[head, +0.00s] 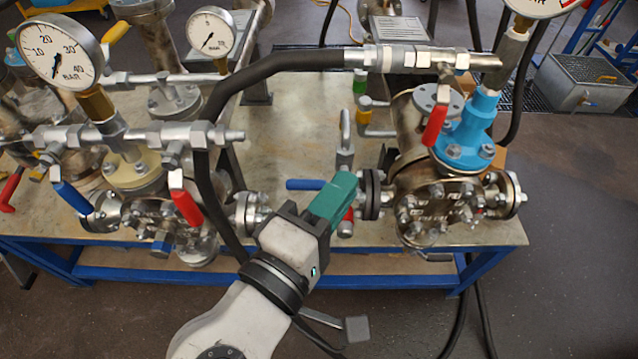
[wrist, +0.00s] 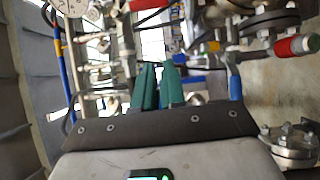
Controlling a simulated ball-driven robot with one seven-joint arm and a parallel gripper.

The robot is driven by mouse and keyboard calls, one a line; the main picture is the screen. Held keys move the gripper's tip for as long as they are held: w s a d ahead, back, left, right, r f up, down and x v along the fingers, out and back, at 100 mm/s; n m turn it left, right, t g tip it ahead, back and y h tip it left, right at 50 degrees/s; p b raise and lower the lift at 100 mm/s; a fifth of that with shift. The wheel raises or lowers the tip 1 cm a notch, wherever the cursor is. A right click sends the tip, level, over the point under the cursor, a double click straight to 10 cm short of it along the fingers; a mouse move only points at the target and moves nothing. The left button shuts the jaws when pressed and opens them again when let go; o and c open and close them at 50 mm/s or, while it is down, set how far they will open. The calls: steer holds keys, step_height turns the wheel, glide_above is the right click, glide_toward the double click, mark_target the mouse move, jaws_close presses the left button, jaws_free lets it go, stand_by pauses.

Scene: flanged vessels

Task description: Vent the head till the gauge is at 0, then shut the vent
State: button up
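My gripper (head: 343,190) is at the middle of the bench, near a blue lever (head: 305,184) and a red lever (head: 348,216) by the pipe between two vessels. In the wrist view its green fingers (wrist: 159,80) stand a little apart with nothing seen between them. The large left gauge (head: 60,50) is marked to 40 bar; its needle points down. A smaller gauge (head: 211,32) has its needle low on the left. A third gauge (head: 540,4) is cut off by the top edge. Which valve is the vent, I cannot tell.
The left vessel carries a blue lever (head: 71,197) and a red lever (head: 185,207). The right vessel (head: 405,125) has a light-blue head (head: 468,130) and a red lever (head: 435,126). A black hose (head: 268,68) arches between them. Bare bench top (head: 290,120) lies behind my gripper.

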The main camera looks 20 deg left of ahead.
mark_target(300, 189)
steer(key=o, duration=0.6)
steer(key=a+f+n+g+y+b, duration=0.1)
steer(key=a+f+n+y, duration=0.1)
steer(key=a+f, duration=0.7)
steer(key=shift+s+f+g+y, duration=0.3)
steer(key=shift+f+y, duration=0.2)
steer(key=shift+f, duration=0.4)
steer(key=shift+o, duration=0.3)
steer(key=p+x, duration=0.1)
steer(key=x, duration=0.9)
steer(key=shift+w+f, duration=0.1)
steer(key=shift+w, duration=0.15)
jaws_close()
steer(key=shift+a, duration=0.1)
